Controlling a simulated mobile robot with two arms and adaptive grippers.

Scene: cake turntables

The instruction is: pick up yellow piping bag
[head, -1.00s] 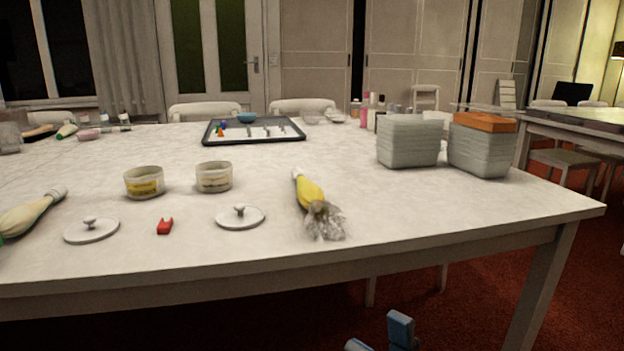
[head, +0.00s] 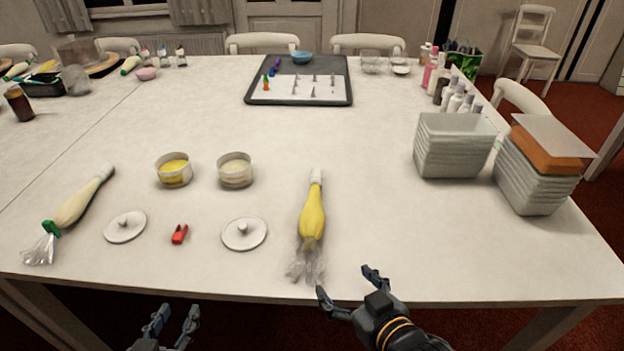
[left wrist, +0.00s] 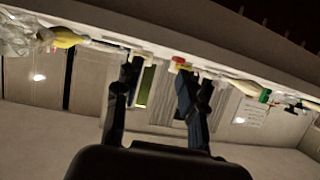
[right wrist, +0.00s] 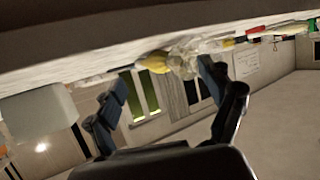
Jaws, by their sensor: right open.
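The yellow piping bag (head: 312,212) lies on the white table with its white tip pointing away and its clear crumpled end near the front edge. It also shows in the right wrist view (right wrist: 155,62) and at the upper left of the left wrist view (left wrist: 66,38). My right gripper (head: 347,283) is open and empty, at the front edge, just right of the bag's clear end and apart from it. My left gripper (head: 175,318) is open and empty, in front of the table, below the red clip (head: 180,234).
A cream piping bag (head: 82,202) lies at the left. Two round lids (head: 244,233) and two small bowls (head: 173,170) sit left of the yellow bag. Stacked grey containers (head: 453,147) stand at the right. A dark tray (head: 338,68) lies further back.

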